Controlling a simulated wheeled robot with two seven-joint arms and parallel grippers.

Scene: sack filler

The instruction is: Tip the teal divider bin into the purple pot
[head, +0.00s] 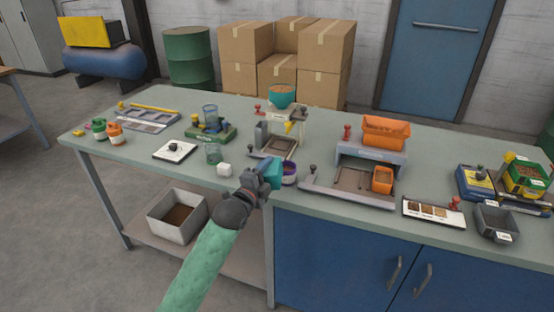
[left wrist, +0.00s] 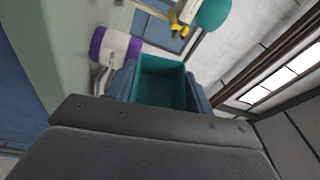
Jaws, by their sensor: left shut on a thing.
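The teal divider bin (head: 272,170) is held in my left gripper (head: 262,178), above the front edge of the bench. In the left wrist view the bin (left wrist: 163,80) sits between the two fingers, with its open top and teal inside walls showing. I see no contents, but its bottom is not clear. The purple pot (head: 289,174) stands on the bench just right of the bin, partly hidden by it. In the left wrist view the purple and white pot (left wrist: 116,46) is left of the bin, apart from it. My right gripper is not in view.
A filler stand with a teal hopper (head: 282,97) stands behind the pot. A grey stand with an orange hopper (head: 386,133) is to the right.

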